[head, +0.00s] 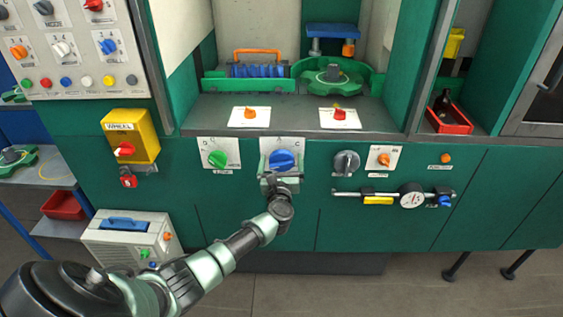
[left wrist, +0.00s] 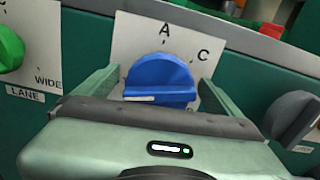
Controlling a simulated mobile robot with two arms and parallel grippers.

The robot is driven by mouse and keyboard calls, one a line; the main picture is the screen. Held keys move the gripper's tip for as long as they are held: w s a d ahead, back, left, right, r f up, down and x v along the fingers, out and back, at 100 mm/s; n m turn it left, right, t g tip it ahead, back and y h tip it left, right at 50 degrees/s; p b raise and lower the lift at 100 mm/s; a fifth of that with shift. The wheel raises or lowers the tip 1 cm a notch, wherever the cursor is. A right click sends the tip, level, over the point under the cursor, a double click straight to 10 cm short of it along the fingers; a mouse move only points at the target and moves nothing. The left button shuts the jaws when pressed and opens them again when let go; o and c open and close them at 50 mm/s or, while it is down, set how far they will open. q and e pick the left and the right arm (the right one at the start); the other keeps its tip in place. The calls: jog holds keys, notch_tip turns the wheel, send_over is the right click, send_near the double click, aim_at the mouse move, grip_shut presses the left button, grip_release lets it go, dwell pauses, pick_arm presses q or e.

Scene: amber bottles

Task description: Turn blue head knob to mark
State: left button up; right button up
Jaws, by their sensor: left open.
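The blue head knob (head: 281,160) sits on a white plate on the green front panel. In the left wrist view the blue knob (left wrist: 160,75) fills the middle, with letters A above it and C to its upper right. A white pointer line on the knob lies toward the lower left, away from both letters. My left gripper (head: 280,174) is at the knob, seen from behind. Its open fingers stand on either side of the knob, with visible gaps. The plate's lower part is hidden by the gripper. My right gripper is not in view.
A green knob (head: 217,159) is close on the left and a grey knob (head: 346,163) on the right. Farther right are an orange knob (head: 384,159) and a dial gauge (head: 411,195). A shelf edge (head: 290,128) juts out above.

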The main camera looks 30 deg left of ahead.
pick_arm(q)
jog(key=shift+c, duration=0.4)
jog(key=c, duration=1.3)
